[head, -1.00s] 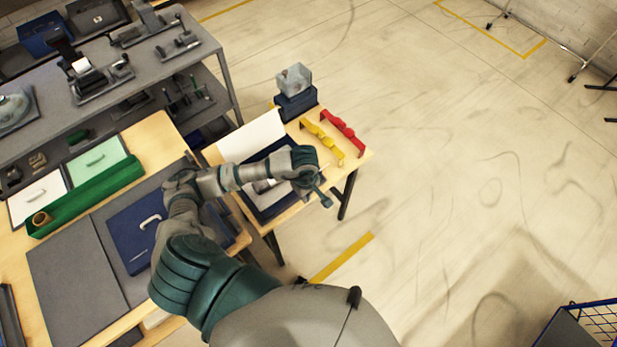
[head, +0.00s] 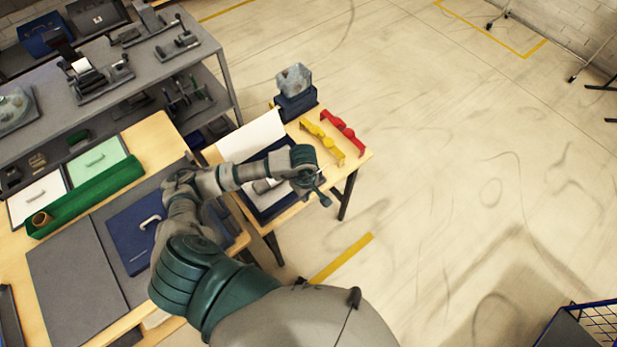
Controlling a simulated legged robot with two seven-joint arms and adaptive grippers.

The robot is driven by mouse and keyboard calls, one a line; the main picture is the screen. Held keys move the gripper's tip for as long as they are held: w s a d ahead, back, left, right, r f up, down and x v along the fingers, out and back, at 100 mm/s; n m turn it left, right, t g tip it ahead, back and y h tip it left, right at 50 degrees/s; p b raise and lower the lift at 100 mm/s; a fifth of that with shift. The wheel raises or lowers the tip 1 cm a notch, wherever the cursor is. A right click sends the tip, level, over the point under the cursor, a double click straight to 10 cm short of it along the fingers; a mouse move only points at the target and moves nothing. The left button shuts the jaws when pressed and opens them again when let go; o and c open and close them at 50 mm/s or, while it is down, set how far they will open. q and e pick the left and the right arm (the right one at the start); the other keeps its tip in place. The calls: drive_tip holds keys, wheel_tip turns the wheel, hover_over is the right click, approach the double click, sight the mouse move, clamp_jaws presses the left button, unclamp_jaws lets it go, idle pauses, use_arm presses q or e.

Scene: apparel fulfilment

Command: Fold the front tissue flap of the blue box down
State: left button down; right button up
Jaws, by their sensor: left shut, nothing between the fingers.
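The blue box (head: 254,194) sits on the small wooden side table, largely covered by my left forearm and wrist. A white tissue flap (head: 251,136) spreads out beyond the box's far left side. More white tissue (head: 275,201) shows inside the box below my wrist. Which piece is the front flap I cannot tell. My left gripper (head: 324,198) is shut and empty, at the right of the box near the table's front edge. Whether it touches tissue or box is not clear. My right gripper is not in view.
A yellow holder (head: 322,141) and a red holder (head: 346,134) lie right of the box. The main table at left holds a blue lid (head: 126,240), a green tray (head: 92,197) and grey mats.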

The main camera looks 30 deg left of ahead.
use_arm(q)
drive_tip(key=w+a+b, duration=0.3)
drive_tip(key=a, duration=0.4)
drive_tip(key=w+a+b, duration=0.3)
drive_tip(key=a, duration=0.4)
drive_tip(key=shift+a+b, duration=0.2)
drive_tip(key=shift+b, duration=0.1)
drive_tip(key=shift+f+b, duration=2.75)
drive_tip(key=shift+f, duration=0.65)
wheel_tip(320, 180, up, 8)
drive_tip(key=p, duration=0.5)
drive_tip(key=shift+r, duration=0.2)
drive_tip(key=shift+d, duration=0.1)
